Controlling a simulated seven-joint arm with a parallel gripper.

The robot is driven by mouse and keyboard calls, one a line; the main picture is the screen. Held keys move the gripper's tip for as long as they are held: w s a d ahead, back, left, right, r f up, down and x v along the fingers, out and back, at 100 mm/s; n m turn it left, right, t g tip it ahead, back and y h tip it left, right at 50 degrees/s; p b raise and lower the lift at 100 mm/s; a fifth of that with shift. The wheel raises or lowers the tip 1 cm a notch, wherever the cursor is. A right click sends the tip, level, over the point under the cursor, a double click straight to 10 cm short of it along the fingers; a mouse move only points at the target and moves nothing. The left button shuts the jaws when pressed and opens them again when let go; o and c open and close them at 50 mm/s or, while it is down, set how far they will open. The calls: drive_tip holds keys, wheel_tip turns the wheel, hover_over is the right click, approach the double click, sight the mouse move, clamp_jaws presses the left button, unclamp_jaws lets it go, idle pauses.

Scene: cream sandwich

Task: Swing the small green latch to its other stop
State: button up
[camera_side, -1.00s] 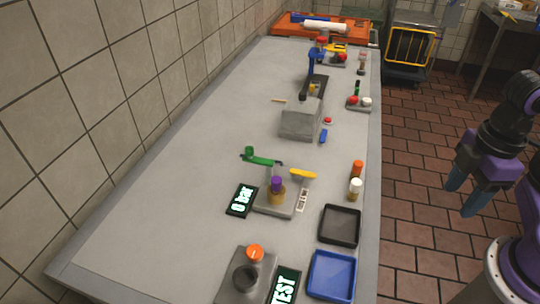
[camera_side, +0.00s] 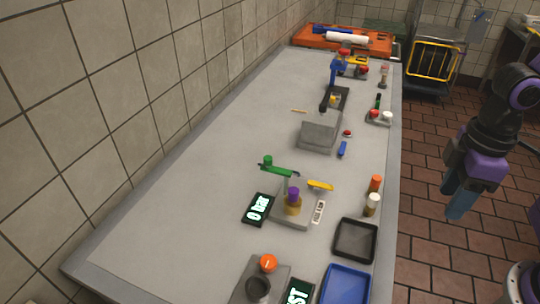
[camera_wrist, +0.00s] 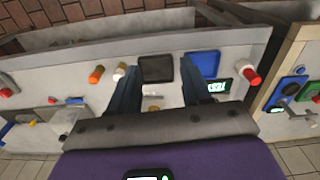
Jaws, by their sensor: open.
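The small green latch (camera_side: 280,170) is a thin arm with an upright green knob at its left end. It sits on the back side of a grey block (camera_side: 293,221) that also carries a brass post with a purple top (camera_side: 293,197) and a yellow lever (camera_side: 320,185). The latch arm runs from upper left to lower right. My gripper (camera_side: 458,212) is off the table's right edge, well apart from the latch. In the wrist view its blue fingers (camera_wrist: 160,100) are spread and no object is held. I cannot make out the latch in the wrist view.
Beside the block lie a display (camera_side: 259,210), an orange-capped bottle (camera_side: 375,184), a white-capped bottle (camera_side: 372,204), a black tray (camera_side: 356,240) and a blue tray (camera_side: 346,286). A grey box (camera_side: 320,132) stands farther back. The table left of the latch is clear.

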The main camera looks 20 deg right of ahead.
drive_tip(key=w+a+r+m, duration=0.4)
drive_tip(key=w+a+m, duration=0.2)
drive_tip(key=w+a, duration=0.4)
wheel_tip(320, 180, up, 4)
drive_tip(key=m, duration=1.6)
hover_over(268, 158)
wheel_tip(268, 158, down, 17)
drive_tip(key=shift+w+f, duration=0.1)
drive_tip(key=shift+f, duration=0.1)
clamp_jaws()
